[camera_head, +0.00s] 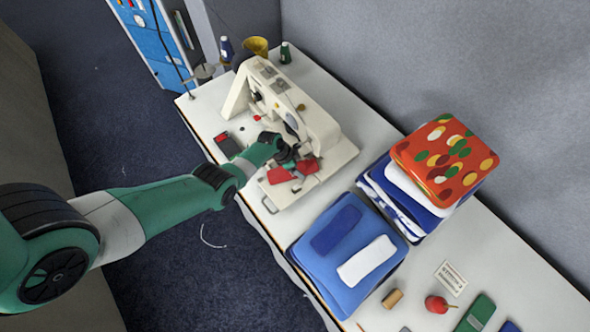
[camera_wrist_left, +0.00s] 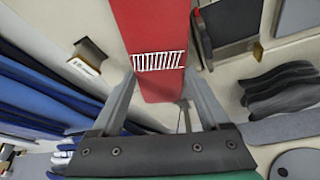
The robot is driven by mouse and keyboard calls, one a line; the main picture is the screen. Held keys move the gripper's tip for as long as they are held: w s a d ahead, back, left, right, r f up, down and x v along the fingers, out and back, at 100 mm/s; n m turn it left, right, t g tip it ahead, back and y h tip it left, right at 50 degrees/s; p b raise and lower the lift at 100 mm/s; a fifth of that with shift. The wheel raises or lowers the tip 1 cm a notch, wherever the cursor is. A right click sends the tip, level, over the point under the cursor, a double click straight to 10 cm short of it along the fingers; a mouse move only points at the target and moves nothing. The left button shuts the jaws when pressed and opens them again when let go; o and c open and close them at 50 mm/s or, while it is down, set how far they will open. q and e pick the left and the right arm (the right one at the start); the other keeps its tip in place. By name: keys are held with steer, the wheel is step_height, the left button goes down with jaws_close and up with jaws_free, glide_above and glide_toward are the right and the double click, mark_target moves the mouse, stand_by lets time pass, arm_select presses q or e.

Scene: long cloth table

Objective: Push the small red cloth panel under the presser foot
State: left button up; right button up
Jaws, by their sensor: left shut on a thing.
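The small red cloth panel (camera_head: 280,175) lies on the sewing machine's white bed, with another visible part of red to its right, partly hidden by my gripper. In the left wrist view the red panel (camera_wrist_left: 148,30) runs between my fingers and has a white striped patch. My left gripper (camera_head: 294,168) is shut on the red panel, low over the bed. The white sewing machine (camera_head: 315,120) stands just beyond it. The presser foot cannot be made out behind my gripper. My right gripper is not in view.
Folded blue cloths (camera_head: 310,262) and a stack topped by a spotted red cloth (camera_head: 430,150) stand to the right of the machine. A wooden spool (camera_head: 392,299) and a red pincushion (camera_head: 436,304) lie nearer the front. Thread cones stand behind the machine.

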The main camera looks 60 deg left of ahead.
arm_select(q)
steer(key=shift+w, duration=0.35)
steer(key=o, duration=1.2)
steer(key=shift+o, duration=0.2)
